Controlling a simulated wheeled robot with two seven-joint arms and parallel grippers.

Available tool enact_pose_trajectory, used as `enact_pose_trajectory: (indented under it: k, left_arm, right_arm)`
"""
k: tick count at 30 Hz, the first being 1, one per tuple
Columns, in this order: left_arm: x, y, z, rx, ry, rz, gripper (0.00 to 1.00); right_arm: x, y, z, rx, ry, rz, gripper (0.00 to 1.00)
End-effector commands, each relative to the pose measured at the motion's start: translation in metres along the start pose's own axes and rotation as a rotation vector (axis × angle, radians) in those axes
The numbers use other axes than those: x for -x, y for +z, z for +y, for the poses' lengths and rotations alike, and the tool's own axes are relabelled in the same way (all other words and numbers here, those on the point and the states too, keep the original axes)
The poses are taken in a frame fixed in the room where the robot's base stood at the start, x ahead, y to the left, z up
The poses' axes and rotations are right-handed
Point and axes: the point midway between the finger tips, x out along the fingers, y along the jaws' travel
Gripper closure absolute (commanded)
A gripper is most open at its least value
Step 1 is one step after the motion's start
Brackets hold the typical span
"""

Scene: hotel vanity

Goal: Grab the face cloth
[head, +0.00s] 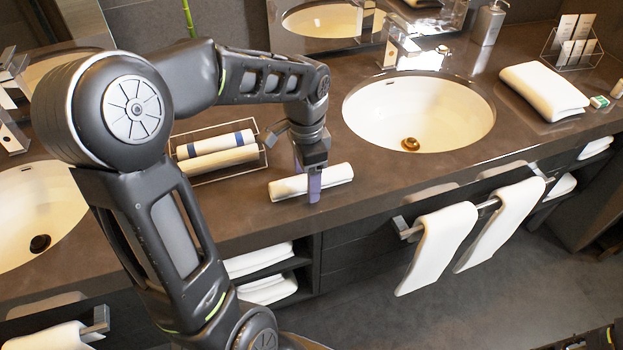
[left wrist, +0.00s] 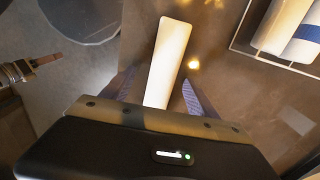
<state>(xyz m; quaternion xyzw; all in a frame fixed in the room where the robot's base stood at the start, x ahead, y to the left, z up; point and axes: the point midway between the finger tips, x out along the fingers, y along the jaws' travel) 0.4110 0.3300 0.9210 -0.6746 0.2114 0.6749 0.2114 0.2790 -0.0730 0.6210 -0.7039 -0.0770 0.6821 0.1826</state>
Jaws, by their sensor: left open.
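The face cloth (head: 338,174) is a rolled white cloth lying on the dark counter between the two basins. My left gripper (head: 312,190) is open and points down at the roll, its fingers low over the counter and hiding part of it. In the left wrist view the cloth (left wrist: 170,60) runs between the two spread purple fingers (left wrist: 156,95), with a gap on each side.
A wire tray (head: 262,160) with rolled towels stands just left of the cloth. The right basin (head: 460,120) is behind and to the right. White towels (head: 437,245) hang on a rail below the counter edge. A folded towel (head: 543,88) lies at the far right.

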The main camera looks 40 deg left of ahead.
Motion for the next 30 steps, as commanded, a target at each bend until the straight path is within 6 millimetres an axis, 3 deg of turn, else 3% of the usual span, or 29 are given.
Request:
enact_pose_trajectory:
  k: [14, 30]
  left_arm:
    - [0.0006, 0.0, -0.0002, 0.001, 0.0, 0.0, 0.31]
    - [0.0006, 0.0, -0.0002, 0.001, 0.0, 0.0, 0.75]
  right_arm:
    - [-0.0001, 0.0, 0.0, 0.0, 0.0, 0.0, 0.64]
    - [-0.0001, 0.0, 0.0, 0.0, 0.0, 0.0, 0.64]
